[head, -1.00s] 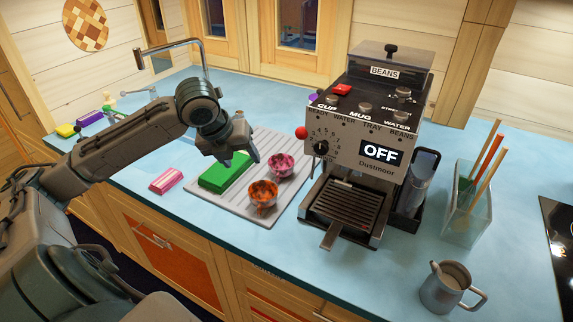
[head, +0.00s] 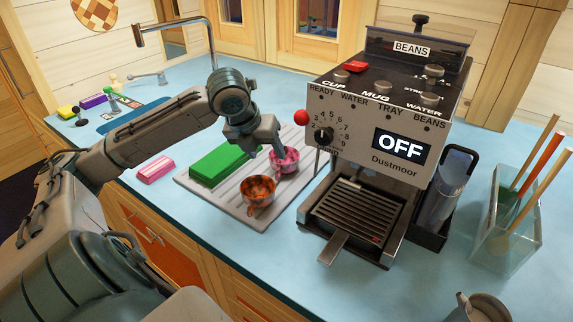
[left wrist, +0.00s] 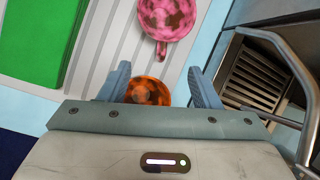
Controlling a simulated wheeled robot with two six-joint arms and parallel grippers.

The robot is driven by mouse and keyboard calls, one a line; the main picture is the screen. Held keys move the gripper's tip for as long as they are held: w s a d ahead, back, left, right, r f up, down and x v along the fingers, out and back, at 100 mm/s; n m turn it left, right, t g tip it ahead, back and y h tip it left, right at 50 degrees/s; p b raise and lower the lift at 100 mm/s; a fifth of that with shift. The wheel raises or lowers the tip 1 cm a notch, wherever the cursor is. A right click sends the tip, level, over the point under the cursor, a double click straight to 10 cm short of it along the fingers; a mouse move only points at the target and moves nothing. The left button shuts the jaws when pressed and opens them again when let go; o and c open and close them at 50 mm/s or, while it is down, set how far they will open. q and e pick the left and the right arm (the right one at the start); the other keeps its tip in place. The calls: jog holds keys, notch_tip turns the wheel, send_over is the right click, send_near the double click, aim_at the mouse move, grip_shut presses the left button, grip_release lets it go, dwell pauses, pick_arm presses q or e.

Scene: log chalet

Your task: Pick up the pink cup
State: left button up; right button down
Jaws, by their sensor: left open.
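The pink cup (head: 289,163), patterned and with a handle, stands on the grey ridged mat beside the coffee machine. My left gripper (head: 266,151) is open and empty, just to the left of and above it. One finger hides part of the cup in the head view. In the left wrist view the pink cup (left wrist: 166,17) lies beyond the open fingertips (left wrist: 160,82), cut by the top edge, its handle toward the gripper. The orange cup (head: 258,194) stands nearer on the mat. In the left wrist view it shows between the fingers (left wrist: 148,91). My right gripper is out of view.
The grey mat (head: 233,208) also bears a green block (head: 213,162). The coffee machine (head: 350,155), reading OFF, stands close on the right. A pink-and-white packet (head: 156,170) lies left of the mat. A glass box of sticks (head: 505,225) stands far right.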

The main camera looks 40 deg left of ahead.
aim_at(277, 168)
pick_arm(q)
jog(key=shift+p+x, duration=0.8)
jog(key=shift+x, duration=3.75)
jog(key=shift+d, duration=0.1)
jog(key=shift+c, duration=0.3)
jog(key=shift+w, duration=0.1)
grip_shut()
